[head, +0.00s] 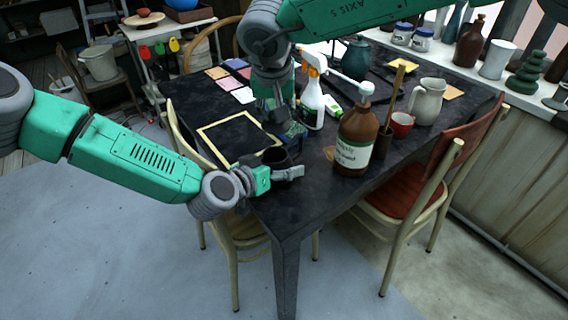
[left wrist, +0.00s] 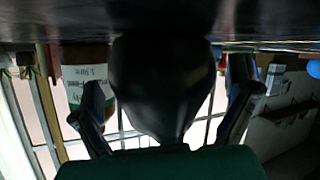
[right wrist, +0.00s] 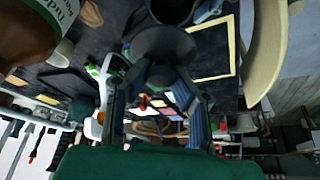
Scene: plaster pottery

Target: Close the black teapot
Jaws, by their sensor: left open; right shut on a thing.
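The black teapot (head: 281,157) stands near the front corner of the dark table. It is a large dark shape in the left wrist view (left wrist: 162,80), between the fingers of my left gripper (head: 284,170). That gripper is open around its body; I cannot tell if the fingers touch it. My right gripper (head: 270,112) is above the table, a little behind the teapot. In the right wrist view it is shut on a dark round lid (right wrist: 164,42). The teapot's dark opening (right wrist: 176,8) shows beyond the lid, apart from it. The lid is not clear in the head view.
A brown pump bottle (head: 355,140) stands right of the teapot, with a white spray bottle (head: 312,105) behind. A framed black board (head: 238,138) lies to the left. A red mug (head: 402,124) and a pale pitcher (head: 428,101) stand farther right. Chairs surround the table (head: 330,205).

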